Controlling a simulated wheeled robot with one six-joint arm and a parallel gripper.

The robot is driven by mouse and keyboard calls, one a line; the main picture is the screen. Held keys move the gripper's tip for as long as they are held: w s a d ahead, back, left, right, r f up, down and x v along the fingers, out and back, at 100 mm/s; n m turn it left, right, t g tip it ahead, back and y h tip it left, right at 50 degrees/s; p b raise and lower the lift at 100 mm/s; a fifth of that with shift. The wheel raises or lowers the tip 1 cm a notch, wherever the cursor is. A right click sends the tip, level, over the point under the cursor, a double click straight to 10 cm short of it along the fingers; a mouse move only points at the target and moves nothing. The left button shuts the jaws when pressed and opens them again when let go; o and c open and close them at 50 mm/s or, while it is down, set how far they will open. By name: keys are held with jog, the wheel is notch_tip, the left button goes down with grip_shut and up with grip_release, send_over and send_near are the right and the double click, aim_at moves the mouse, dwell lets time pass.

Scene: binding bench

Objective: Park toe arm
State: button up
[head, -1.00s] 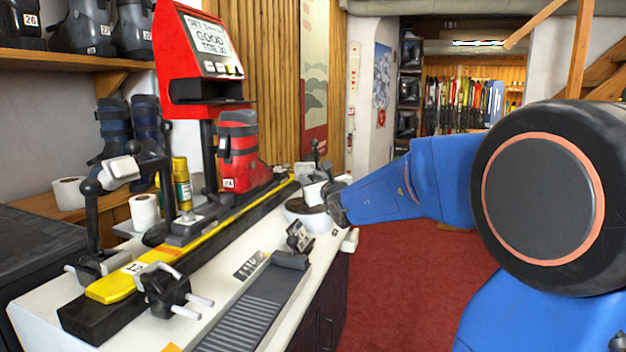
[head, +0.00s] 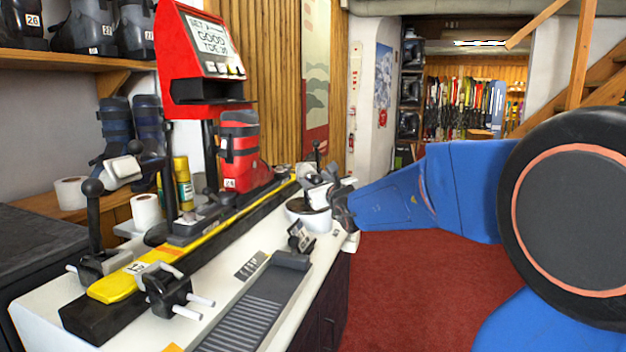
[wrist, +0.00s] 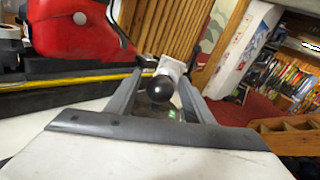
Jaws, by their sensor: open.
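A red ski boot (head: 240,150) stands upright on the black and yellow bench rail (head: 215,232); its red side also shows in the wrist view (wrist: 70,30). My gripper (head: 318,192) is beyond the boot, at the bench's right edge. In the wrist view my gripper (wrist: 158,90) is open, its grey fingers spread to either side. A black ball knob (wrist: 160,88) on a pale arm shows between the fingers, with no visible grip on it. I cannot tell its distance. A black knob on a post (head: 316,145) stands behind my gripper. Another black-knobbed lever (head: 93,188) stands at the near left.
A red display box (head: 205,60) stands over the rail. A white bowl (head: 309,217) sits below my gripper. A ribbed black plate (head: 255,305) and a black clamp (head: 170,288) lie in front. Red carpet right of the bench is clear.

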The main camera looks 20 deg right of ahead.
jog(key=s+a, duration=0.1)
jog(key=s, duration=1.3)
jog(key=shift+s, duration=0.35)
